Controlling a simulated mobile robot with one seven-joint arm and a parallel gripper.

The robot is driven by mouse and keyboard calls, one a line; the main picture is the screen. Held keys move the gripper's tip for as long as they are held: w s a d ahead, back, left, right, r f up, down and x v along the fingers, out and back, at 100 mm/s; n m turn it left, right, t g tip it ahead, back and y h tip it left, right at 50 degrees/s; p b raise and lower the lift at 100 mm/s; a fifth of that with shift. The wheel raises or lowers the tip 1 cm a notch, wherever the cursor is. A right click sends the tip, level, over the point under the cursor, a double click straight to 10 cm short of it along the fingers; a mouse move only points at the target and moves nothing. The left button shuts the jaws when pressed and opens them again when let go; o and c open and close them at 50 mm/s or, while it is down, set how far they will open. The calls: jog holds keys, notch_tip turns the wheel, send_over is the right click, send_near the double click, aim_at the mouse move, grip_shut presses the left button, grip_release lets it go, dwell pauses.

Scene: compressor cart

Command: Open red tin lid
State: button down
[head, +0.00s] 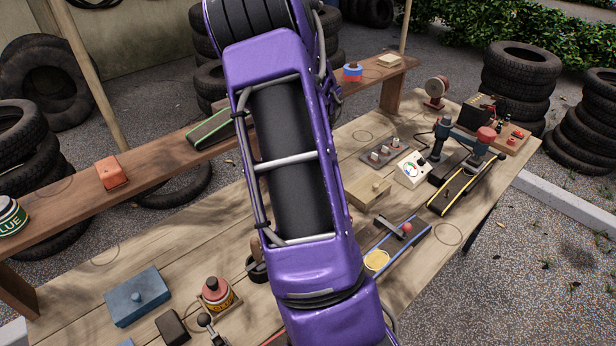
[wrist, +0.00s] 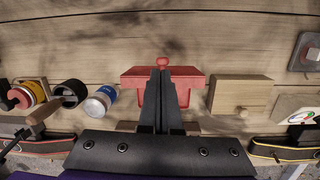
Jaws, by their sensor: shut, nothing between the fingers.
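The red tin (wrist: 190,80) is in the middle of the wrist view, on the wooden bench, with a round red knob (wrist: 162,61) at its far side. The lid seems to lie flat on it, but the fingers cover the middle. My gripper (wrist: 161,72) is shut and empty. Its dark fingertips overlap the tin in the picture, just short of the knob; I cannot tell whether they touch it. In the head view my purple arm covers the bench middle, and neither the red tin nor the fingers show.
A wooden box with a knob (wrist: 240,95) is close right of the tin; a white-and-blue can (wrist: 100,101) is to its left. In the head view, a blue tin (head: 138,296) and a red-yellow can (head: 217,293) stand at the front left. A raised plank shelf (head: 65,208) runs behind.

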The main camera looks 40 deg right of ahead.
notch_tip(320, 180, up, 15)
jog(key=s, duration=0.2)
jog(key=shift+d, duration=0.3)
jog(key=shift+s+f, duration=0.1)
